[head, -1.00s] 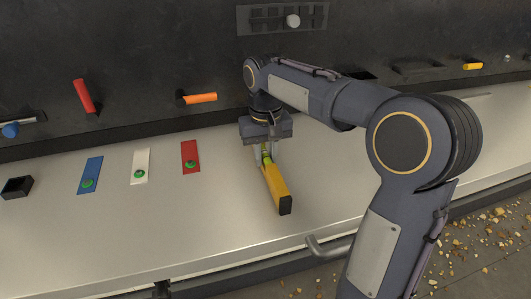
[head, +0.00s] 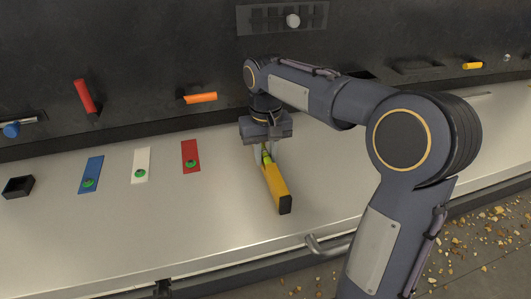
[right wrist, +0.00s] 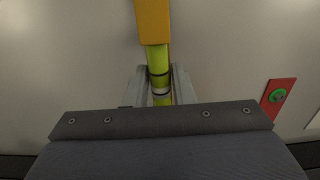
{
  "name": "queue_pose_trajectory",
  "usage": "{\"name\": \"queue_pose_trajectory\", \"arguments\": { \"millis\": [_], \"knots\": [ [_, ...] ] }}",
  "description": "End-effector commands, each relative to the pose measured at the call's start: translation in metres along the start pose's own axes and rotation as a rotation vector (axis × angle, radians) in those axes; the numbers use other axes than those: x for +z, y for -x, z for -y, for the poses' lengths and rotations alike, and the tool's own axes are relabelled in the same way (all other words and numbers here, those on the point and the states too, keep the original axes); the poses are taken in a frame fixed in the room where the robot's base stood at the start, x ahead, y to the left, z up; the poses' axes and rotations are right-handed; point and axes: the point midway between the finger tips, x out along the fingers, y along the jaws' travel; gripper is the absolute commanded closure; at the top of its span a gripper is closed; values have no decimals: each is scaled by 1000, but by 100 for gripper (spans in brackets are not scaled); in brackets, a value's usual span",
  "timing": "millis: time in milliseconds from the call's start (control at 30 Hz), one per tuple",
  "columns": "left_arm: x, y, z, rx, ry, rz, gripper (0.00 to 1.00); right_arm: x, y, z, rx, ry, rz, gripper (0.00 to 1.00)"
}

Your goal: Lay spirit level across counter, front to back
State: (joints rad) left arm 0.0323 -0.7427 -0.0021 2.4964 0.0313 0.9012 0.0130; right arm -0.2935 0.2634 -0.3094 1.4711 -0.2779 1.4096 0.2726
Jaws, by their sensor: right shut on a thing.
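The spirit level (head: 276,187) is a yellow bar with a black end and a green-yellow vial section. It lies on or very close to the metal counter (head: 230,222), pointing from the back toward the front edge, slightly slanted. My right gripper (head: 266,152) is shut on the spirit level at its vial section, near its back part. In the right wrist view the vial section (right wrist: 159,78) sits between the two grey fingers, with the yellow body (right wrist: 153,22) beyond them. The gripper hides the level's back end. My left gripper is not in view.
Blue (head: 90,174), white (head: 141,164) and red (head: 190,156) plates with green buttons lie left of the level. A small black box (head: 18,187) stands at the far left. A red handle (head: 84,95) and an orange handle (head: 201,97) stick out of the dark back wall. The counter's front middle is clear.

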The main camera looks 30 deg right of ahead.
Motion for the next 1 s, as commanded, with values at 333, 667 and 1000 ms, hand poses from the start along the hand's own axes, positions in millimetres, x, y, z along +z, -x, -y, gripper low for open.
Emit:
{"name": "queue_pose_trajectory", "arguments": {
  "millis": [333,667,1000],
  "knots": [
    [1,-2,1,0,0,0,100,0,-3,0,0,0,-1,100],
    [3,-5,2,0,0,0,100,0,-10,0,0,0,0,100],
    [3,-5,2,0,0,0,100,0,-11,0,0,0,0,65]
  ]
}}
